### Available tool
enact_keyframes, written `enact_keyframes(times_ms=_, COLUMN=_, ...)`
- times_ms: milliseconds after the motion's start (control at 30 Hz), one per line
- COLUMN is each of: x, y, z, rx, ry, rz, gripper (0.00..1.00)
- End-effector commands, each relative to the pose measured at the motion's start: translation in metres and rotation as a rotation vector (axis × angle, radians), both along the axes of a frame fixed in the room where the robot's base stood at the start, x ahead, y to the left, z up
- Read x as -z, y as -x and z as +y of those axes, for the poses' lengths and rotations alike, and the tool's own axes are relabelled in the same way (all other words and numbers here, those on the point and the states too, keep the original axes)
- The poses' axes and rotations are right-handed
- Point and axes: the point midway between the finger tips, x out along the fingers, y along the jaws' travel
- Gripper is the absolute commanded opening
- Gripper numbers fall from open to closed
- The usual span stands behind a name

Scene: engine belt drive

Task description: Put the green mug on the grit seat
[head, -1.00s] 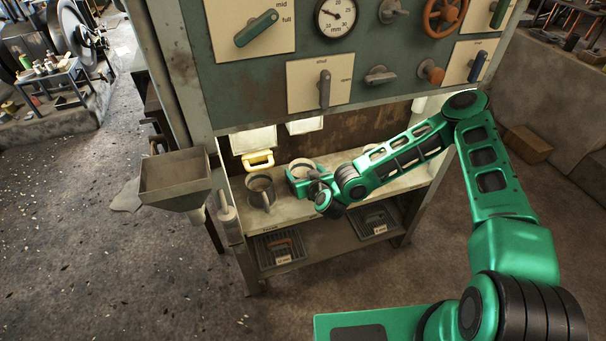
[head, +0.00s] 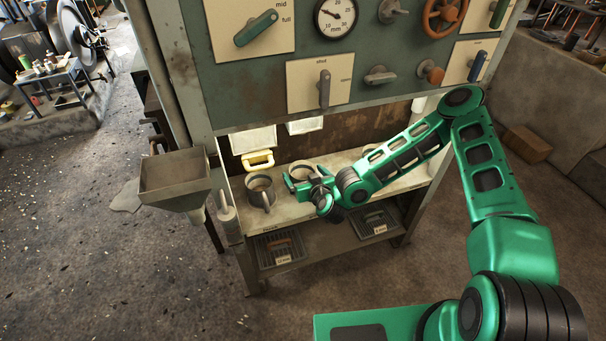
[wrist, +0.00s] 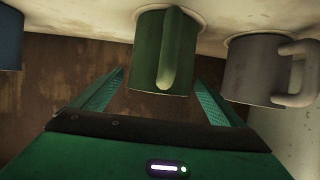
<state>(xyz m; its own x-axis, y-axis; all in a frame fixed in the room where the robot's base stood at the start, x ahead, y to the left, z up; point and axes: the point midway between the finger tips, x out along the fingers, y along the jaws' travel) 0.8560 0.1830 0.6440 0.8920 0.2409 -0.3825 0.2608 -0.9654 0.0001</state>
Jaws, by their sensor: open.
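The green mug (wrist: 163,55) is centred in the wrist view, its handle toward my camera. It seems to stand on the pale shelf, and its rim (head: 301,169) shows in the head view, partly hidden by my gripper. My gripper (wrist: 159,78) is open, with one finger on each side of the mug in the picture. I cannot tell whether the fingers touch it. On the lower shelf are two slatted grates, one at left (head: 279,245) and one at right (head: 371,223). Their labels are too small to read, so I cannot tell which is the grit seat.
A grey mug (wrist: 265,70) stands close beside the green one; it also shows in the head view (head: 261,191). A blue thing (wrist: 9,38) is at the wrist view's left edge. The control panel (head: 240,85) overhangs the shelf. A hopper (head: 174,180) juts out at left.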

Motion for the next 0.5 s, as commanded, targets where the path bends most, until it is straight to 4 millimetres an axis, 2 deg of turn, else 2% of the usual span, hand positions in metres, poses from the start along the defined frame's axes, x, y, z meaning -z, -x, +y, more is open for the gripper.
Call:
enact_keyframes(times_ms=300, x=-0.021, y=0.055, z=-0.015, rx=0.0, ry=-0.005, rz=0.006, gripper=0.93)
enact_keyframes(times_ms=500, x=-0.035, y=0.083, z=-0.022, rx=0.0, ry=-0.002, rz=0.002, gripper=0.93)
